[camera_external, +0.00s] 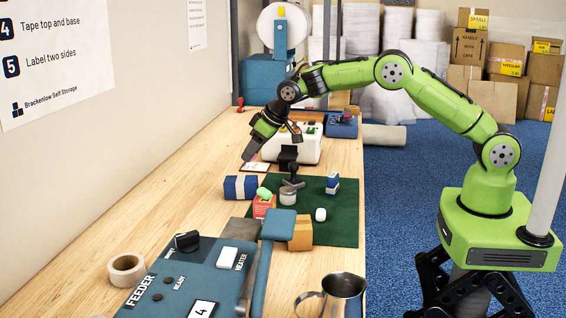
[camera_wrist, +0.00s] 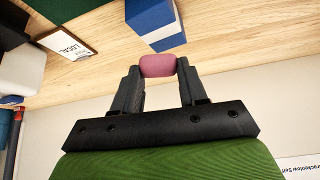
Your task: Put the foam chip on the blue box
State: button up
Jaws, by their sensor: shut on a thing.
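My gripper (camera_external: 252,150) is shut on a pink foam chip, held above the wooden bench; the gripper also shows in the wrist view (camera_wrist: 158,82). The pink foam chip (camera_wrist: 158,65) sits between the two fingertips in the wrist view. The blue box (camera_external: 236,187) with a pale band lies on the bench at the left edge of the green mat, nearer the external camera than my gripper. In the wrist view the blue box (camera_wrist: 160,16) appears just beyond the chip. The chip looks apart from it, though the gap is hard to judge.
A card (camera_wrist: 66,43) reads LOCAL. Bare bench lies left of the blue box.

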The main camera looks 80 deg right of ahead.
notch_tip(320, 180, down, 6)
jog(key=shift+r, duration=0.25)
jog(key=o, duration=1)
jog(key=shift+f+b, duration=0.15)
jog(key=shift+b, duration=0.15)
